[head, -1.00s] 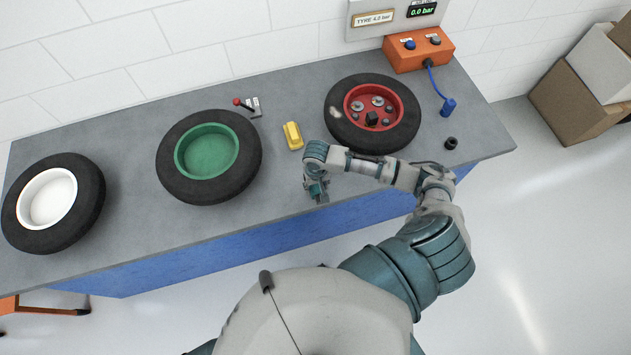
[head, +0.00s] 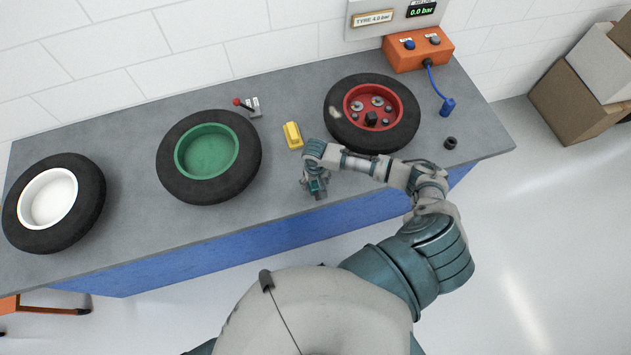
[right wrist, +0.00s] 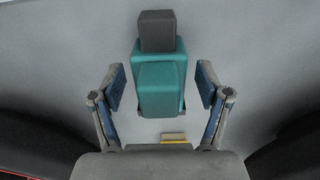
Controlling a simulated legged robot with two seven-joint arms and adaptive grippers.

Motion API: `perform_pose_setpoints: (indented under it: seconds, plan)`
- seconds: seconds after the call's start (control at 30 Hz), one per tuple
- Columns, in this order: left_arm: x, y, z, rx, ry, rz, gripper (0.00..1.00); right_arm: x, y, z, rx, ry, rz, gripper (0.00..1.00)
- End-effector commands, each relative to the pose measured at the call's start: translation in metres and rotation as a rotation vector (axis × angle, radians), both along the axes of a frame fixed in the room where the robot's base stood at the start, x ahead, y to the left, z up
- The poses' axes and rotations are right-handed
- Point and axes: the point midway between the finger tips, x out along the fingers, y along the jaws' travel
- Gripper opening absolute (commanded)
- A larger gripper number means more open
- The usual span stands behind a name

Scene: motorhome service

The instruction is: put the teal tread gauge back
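The teal tread gauge (right wrist: 161,88), with a dark grey block at its end, shows in the right wrist view between the two fingers of my right gripper (right wrist: 161,87). The fingers are apart, with a visible gap on each side of the gauge. In the head view my right gripper (head: 317,189) is low over the front part of the bench, in front of a yellow block (head: 292,135). There the gauge cannot be told apart from the teal gripper parts. My left gripper is not in view.
The grey bench (head: 130,228) carries a tyre with a white rim (head: 49,198), one with a green rim (head: 207,151) and one with a red rim (head: 381,105). A red-knobbed lever (head: 247,106), an orange box (head: 418,49) and a small black cap (head: 450,143) are also there.

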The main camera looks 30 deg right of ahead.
Motion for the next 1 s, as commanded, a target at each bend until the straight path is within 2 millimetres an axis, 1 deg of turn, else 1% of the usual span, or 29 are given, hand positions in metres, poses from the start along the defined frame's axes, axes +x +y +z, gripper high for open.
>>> perform_pose_setpoints:
  seconds: [0.23,0.37,0.47,0.6,0.73,0.9,1.0]
  plan:
    - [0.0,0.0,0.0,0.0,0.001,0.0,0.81,0.0,0.0,0.001,0.0,-0.001,0.0,0.77]
    - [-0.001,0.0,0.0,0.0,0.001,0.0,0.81,0.001,0.0,0.012,0.001,-0.003,0.001,0.77]
    - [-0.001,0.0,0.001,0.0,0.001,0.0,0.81,0.001,0.0,0.031,0.001,-0.004,0.001,0.77]
    - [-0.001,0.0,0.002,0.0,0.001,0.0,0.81,0.001,0.0,0.064,0.0,-0.004,0.002,0.77]
    - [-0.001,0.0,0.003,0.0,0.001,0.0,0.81,0.001,0.0,0.091,0.001,-0.004,0.0,0.77]
    - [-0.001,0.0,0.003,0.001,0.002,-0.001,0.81,0.001,0.0,0.114,0.001,-0.001,0.0,0.77]
    - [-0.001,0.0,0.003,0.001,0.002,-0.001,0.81,0.001,0.0,0.12,0.001,-0.001,-0.001,0.77]
